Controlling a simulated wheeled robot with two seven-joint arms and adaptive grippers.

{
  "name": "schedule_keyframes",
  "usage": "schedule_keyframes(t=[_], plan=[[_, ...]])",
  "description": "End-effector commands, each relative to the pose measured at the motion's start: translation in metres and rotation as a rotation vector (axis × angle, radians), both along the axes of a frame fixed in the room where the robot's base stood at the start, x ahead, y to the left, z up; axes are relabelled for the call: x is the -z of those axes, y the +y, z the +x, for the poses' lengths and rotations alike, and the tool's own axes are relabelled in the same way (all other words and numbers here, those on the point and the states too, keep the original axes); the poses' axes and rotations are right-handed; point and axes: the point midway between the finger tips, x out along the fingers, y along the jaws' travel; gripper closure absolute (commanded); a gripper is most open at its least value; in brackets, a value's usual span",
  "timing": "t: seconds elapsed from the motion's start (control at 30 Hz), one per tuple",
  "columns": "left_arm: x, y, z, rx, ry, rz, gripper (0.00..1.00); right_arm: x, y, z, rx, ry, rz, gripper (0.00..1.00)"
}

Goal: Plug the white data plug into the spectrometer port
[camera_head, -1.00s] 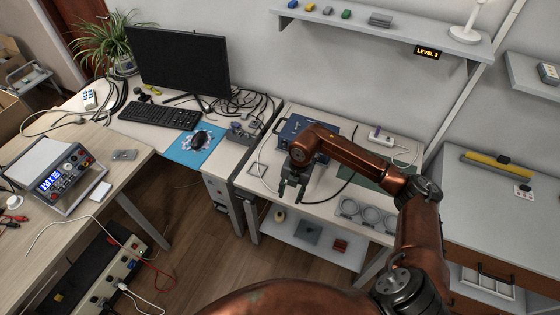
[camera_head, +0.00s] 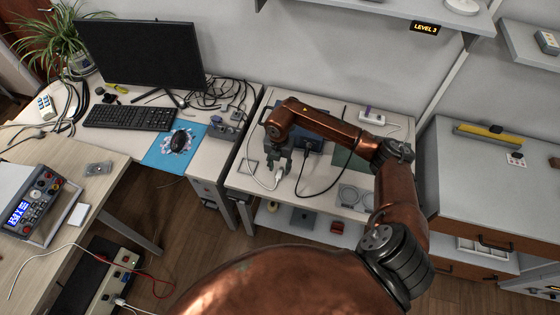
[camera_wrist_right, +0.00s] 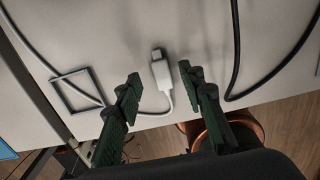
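The white data plug (camera_wrist_right: 161,71) lies on the light table top in the right wrist view, its white cable curling away beneath it. My right gripper (camera_wrist_right: 157,88) is open, with one dark green finger on each side of the plug's lower end. The fingers do not appear to touch it. In the head view my right gripper (camera_head: 279,176) points down at the table near its front edge. The blue box (camera_head: 312,144), apparently the spectrometer, is behind my right arm and partly hidden. Its port cannot be made out. My left gripper is not in view.
A black cable (camera_head: 312,192) loops on the table right of the gripper. A thin square frame (camera_wrist_right: 78,90) lies left of the plug. Grey rings (camera_head: 355,196) lie farther right. A monitor (camera_head: 143,52) and keyboard (camera_head: 130,117) stand on the left desk.

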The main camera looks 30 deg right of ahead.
Motion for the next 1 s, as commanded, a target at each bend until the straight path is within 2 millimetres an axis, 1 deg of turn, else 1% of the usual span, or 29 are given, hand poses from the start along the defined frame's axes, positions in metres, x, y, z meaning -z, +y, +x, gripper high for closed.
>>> schedule_keyframes(t=[0.03,0.2,0.53,1.0], plan=[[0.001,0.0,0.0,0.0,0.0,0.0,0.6,0.008,0.001,0.0,0.001,0.001,0.002,0.64],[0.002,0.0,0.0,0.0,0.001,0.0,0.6,0.02,-0.001,0.0,0.002,0.001,-0.001,0.64],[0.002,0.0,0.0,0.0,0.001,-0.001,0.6,0.023,-0.002,-0.001,0.004,-0.001,-0.001,0.64],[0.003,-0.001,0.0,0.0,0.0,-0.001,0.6,0.023,-0.003,-0.001,0.004,-0.001,-0.001,0.96]])
